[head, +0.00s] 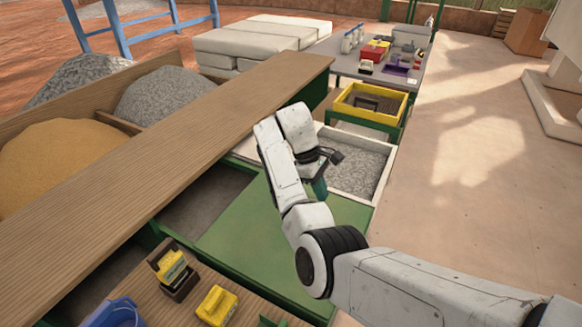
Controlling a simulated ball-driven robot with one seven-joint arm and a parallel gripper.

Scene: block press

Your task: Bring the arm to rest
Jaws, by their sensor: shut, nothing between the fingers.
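My white arm reaches in from the lower right of the head view and bends over the green press bench (250,238). My gripper (320,187) points down at the arm's end, largely hidden behind the wrist links. What shows of it is a small teal-green part beside a dark bracket. It is shut, and I see nothing held in it. It hangs near the left side of a pale tray of grey gravel (358,166). Whether it touches anything below is hidden.
A long wooden plank (170,165) runs diagonally beside bins of sand (58,155) and gravel (160,92). Two yellow items (217,305) and a blue bucket (112,314) sit at the front. A yellow crate (371,102) and tool table (375,62) stand behind. The floor at right is clear.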

